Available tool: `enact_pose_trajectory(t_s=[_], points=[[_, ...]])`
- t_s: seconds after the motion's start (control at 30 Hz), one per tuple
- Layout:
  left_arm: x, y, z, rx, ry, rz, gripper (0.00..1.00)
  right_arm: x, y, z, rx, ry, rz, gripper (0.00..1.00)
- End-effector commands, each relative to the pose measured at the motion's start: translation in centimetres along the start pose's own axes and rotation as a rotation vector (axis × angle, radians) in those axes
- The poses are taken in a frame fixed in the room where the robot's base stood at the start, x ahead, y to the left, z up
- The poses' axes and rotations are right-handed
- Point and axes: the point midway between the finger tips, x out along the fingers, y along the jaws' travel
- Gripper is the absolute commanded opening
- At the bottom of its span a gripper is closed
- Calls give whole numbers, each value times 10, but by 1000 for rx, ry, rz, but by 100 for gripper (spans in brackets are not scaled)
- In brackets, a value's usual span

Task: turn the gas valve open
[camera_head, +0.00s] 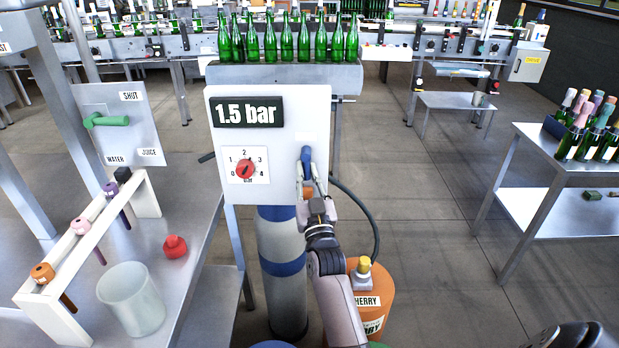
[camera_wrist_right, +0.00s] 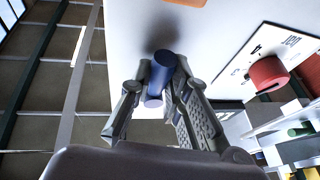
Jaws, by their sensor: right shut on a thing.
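The gas valve's blue handle (camera_head: 306,156) sits on the right part of a white panel (camera_head: 290,120). My right gripper (camera_head: 309,178) is shut on the blue handle from below. In the right wrist view the blue handle (camera_wrist_right: 161,68) stands between the two fingers (camera_wrist_right: 160,92). The handle looks roughly upright in the head view; its lower part is hidden by the fingers. My left gripper is not in view.
A grey and blue cylinder (camera_head: 283,262) and an orange "CHERRY" container (camera_head: 376,300) stand below the panel. Green bottles (camera_head: 285,40) line a ledge behind it. A table with a rack (camera_head: 85,240) and cup (camera_head: 131,300) is at left.

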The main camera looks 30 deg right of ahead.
Motion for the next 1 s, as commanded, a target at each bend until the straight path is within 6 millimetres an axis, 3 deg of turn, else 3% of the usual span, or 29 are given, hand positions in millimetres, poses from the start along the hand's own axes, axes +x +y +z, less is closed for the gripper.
enact_pose_trajectory(t_s=[0.53, 0.57, 0.6, 0.87, 1.0], points=[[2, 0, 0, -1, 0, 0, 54, 0, -1, 1, 28, 4, 9, 0], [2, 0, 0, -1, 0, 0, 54, 0, -1, 1, 28, 4, 9, 17], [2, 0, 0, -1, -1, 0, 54, 0, -1, 1, 27, 4, 9, 20], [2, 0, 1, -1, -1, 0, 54, 0, -1, 1, 25, 4, 9, 37], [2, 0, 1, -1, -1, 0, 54, 0, -1, 0, 24, 4, 9, 37]])
